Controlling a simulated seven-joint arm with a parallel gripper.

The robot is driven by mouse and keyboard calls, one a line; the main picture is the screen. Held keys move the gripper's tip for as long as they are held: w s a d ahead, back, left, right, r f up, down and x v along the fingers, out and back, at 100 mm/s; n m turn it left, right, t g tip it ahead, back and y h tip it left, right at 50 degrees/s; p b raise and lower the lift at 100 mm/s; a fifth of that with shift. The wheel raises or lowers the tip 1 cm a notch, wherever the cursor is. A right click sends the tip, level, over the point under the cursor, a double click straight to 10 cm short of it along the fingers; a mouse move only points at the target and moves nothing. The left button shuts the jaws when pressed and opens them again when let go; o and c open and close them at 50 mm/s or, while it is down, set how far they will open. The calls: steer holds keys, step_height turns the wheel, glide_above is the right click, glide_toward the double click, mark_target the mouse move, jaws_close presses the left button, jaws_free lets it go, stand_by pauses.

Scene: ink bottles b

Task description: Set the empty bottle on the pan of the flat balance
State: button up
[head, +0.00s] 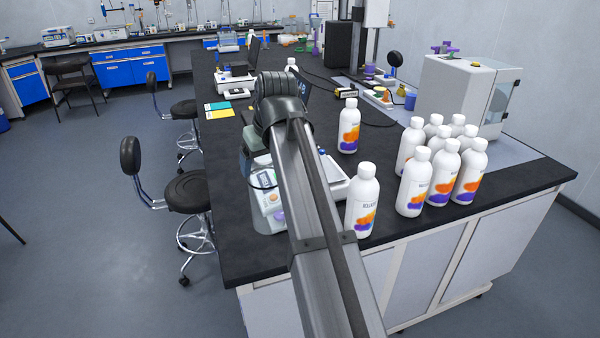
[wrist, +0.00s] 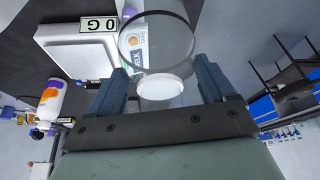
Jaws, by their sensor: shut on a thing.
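My gripper is shut on a clear empty bottle with a white cap. In the wrist view the bottle (wrist: 155,38) shows between the two fingers (wrist: 162,85), its cap nearest the camera. The flat balance, with a square white pan (wrist: 80,54) and a display reading 0G, lies beside the bottle at the upper left. The bottle looks apart from the pan, over or in front of a panel with print. In the head view part of the balance (head: 335,186) shows right of my arm, which hides the rest. The fingers are hidden there.
White labelled bottles stand close by: one (head: 362,205) at the front near the balance, one (head: 348,128) behind it, and a group (head: 440,170) at right. A white boxy instrument (head: 465,95) stands behind the group. The black bench's left edge is near my arm, with stools (head: 187,190) beyond.

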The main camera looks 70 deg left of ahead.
steer(key=w+a+r+m, duration=0.1)
steer(key=w+a+r, duration=0.1)
steer(key=w+a, duration=0.65)
steer(key=w+a+r+m, duration=0.1)
steer(key=w+a+r, duration=0.3)
steer(key=w, duration=0.7)
steer(key=w+a+r+n, duration=0.2)
steer(key=a+n, duration=0.1)
steer(key=a, duration=0.7)
step_height(320, 180, down, 10)
steer(key=shift+w+a, duration=0.15)
steer(key=shift+a, duration=0.05)
steer(key=o, duration=1.2)
steer(key=shift+f, duration=0.1)
steer(key=shift+c, duration=0.2)
steer(key=v, duration=1.2)
steer(key=shift+w, duration=0.2)
